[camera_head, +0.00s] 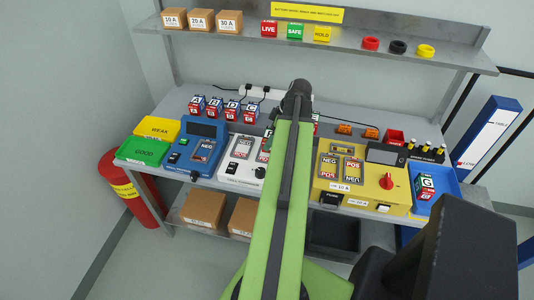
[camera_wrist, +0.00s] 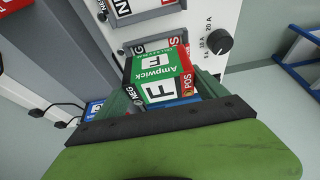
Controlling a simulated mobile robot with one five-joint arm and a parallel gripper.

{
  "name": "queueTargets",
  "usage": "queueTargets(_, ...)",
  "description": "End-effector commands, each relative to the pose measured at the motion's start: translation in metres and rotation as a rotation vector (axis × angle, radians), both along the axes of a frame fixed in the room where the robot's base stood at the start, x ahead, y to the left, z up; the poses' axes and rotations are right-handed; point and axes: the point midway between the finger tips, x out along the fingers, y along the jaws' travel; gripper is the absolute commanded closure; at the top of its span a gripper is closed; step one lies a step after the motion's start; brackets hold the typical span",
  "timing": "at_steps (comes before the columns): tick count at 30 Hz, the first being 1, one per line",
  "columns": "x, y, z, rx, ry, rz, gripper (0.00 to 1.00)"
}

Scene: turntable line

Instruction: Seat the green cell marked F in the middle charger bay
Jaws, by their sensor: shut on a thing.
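The green cell marked F (camera_wrist: 158,66) is in my gripper (camera_wrist: 165,98) in the wrist view. It has white F patches, a red POS side at the right and a black NEG side at the left. The white charger (camera_wrist: 196,22) lies just beyond it, with a bay labelled NEG and POS partly hidden behind the cell. Another bay shows above that one. I cannot tell whether the cell touches the charger.
A blue tester (camera_head: 199,146) stands left of the charger, and a yellow unit (camera_head: 345,190) with a red knob stands right. Several cells (camera_head: 223,108) stand behind. A blue tray (camera_head: 447,203) holds a cell marked G. Green (camera_head: 143,151) and yellow (camera_head: 158,128) bins are at far left.

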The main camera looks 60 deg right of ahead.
Motion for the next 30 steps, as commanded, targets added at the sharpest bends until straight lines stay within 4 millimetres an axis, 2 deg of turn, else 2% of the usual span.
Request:
queueTargets(1, 0.003, 0.004, -0.005, 0.000, 0.000, 0.000, 0.91)
queueTargets(8, 0.007, 0.006, -0.009, 0.000, -0.001, -0.001, 0.91)
queueTargets(16, 0.007, 0.006, -0.048, 0.000, -0.001, -0.001, 0.91)
queueTargets(22, 0.007, 0.006, -0.044, 0.001, -0.001, -0.001, 0.91)
queueTargets(27, 0.007, 0.006, -0.048, 0.001, -0.001, -0.001, 0.91)
queueTargets(28, 0.006, 0.006, -0.048, 0.000, 0.000, 0.000, 0.17)
queueTargets(30, 0.006, 0.006, -0.047, 0.000, 0.000, 0.000, 0.08)
